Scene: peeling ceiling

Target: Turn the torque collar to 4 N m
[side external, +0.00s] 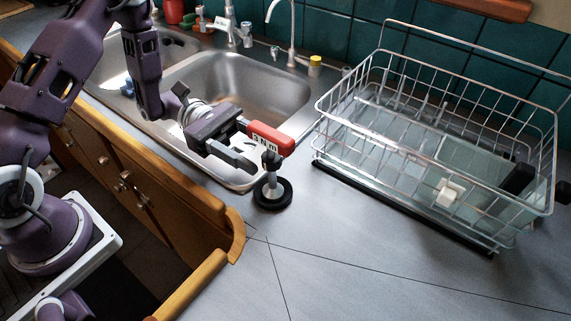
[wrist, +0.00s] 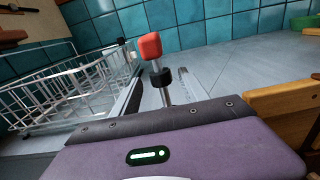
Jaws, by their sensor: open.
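The torque tool stands upright on the counter on a round black base (side external: 272,193) with a grey metal post. A black collar (side external: 270,159) sits on the post just under the head. In the wrist view, the red head (wrist: 150,46), black collar (wrist: 161,77) and post (wrist: 166,98) stand ahead of my gripper; the base is hidden. My gripper (side external: 248,146) is open, its fingers reaching toward the post just left of the collar. I cannot tell whether they touch it.
A wire dish rack (side external: 440,140) stands right of the tool, holding glass pieces and a white block. A steel sink (side external: 240,85) with taps lies behind my gripper. The wooden counter edge (side external: 236,240) is at front left. The front counter is clear.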

